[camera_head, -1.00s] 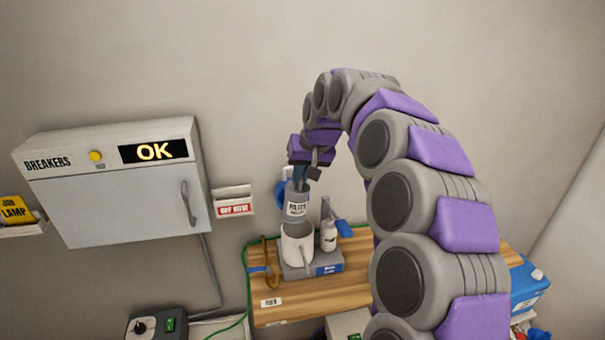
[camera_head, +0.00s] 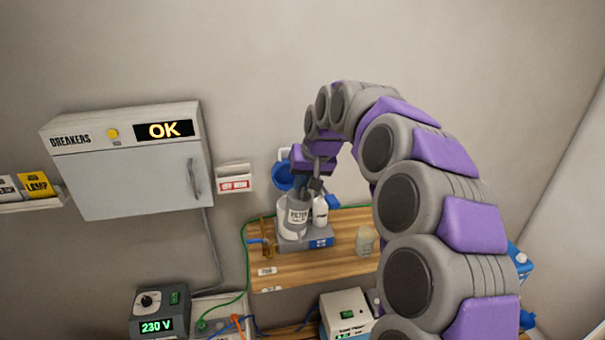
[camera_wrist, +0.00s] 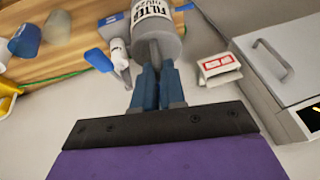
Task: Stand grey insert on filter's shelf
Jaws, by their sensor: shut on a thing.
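The grey insert (camera_head: 298,214) is a grey cylinder with a white FILTER label. My gripper (camera_head: 314,188) is shut on its top. In the wrist view my blue fingers (camera_wrist: 151,88) grip a grey fin on the insert (camera_wrist: 155,46). The insert is roughly upright, in front of or partly inside a whitish cup (camera_head: 281,216); I cannot tell which. The cup stands on a grey base with a blue label (camera_head: 319,242) on the wooden shelf (camera_head: 305,268). The insert's lower end is not clear.
A white bottle (camera_head: 320,211) stands just right of the insert. A pale jar (camera_head: 365,241) stands on the shelf further right, with bare wood between. A brown hook-like part (camera_head: 266,236) is at the left. The breaker box (camera_head: 130,170) hangs left of the shelf.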

